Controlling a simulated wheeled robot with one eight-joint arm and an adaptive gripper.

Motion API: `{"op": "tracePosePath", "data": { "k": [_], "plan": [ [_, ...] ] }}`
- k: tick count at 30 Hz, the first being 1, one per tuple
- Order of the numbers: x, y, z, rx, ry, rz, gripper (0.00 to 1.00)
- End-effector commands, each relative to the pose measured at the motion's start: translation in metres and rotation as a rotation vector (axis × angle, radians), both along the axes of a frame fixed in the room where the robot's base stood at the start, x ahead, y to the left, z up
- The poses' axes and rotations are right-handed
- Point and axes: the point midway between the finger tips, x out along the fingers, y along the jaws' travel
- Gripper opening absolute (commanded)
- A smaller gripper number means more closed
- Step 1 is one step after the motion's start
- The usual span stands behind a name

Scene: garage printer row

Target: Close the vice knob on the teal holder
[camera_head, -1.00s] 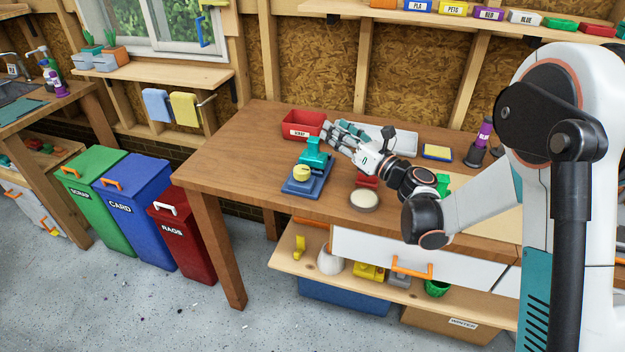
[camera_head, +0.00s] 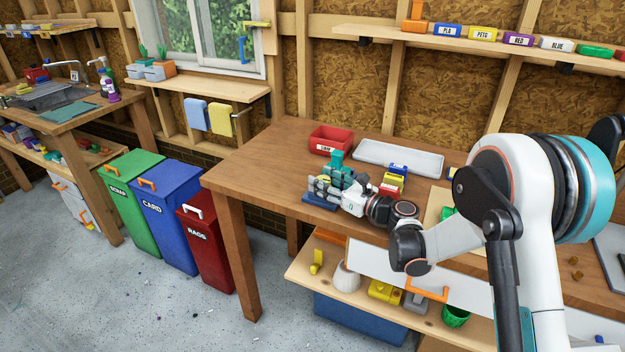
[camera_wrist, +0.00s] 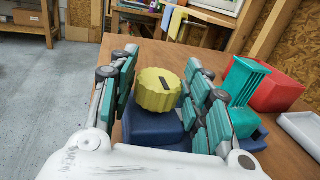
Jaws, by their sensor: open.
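The teal holder (camera_head: 337,161) stands on a blue base (camera_head: 318,201) near the left part of the wooden workbench. In the wrist view the holder (camera_wrist: 242,88) is at the right, beside my right finger. The yellow ribbed knob (camera_wrist: 158,90) with a dark mark on top sits on the blue base (camera_wrist: 152,128), between my fingers. My gripper (camera_wrist: 160,88) is open, with one finger on each side of the knob. A gap shows between the left finger and the knob; the right finger is very close, and I cannot tell whether it touches.
A red bin (camera_head: 331,139) stands behind the holder, with a pale tray (camera_head: 398,157) to its right. Small red, yellow and blue blocks (camera_head: 395,180) lie right of my gripper. The bench's left end is clear.

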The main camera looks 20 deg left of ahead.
Motion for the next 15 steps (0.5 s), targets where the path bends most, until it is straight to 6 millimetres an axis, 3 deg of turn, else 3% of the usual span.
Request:
{"op": "tracePosePath", "data": {
  "k": [6,15],
  "plan": [
    [0.011,0.031,-0.001,0.0,0.0,0.001,0.44],
    [0.016,0.043,0.0,0.0,0.001,-0.001,0.44]
  ]
}}
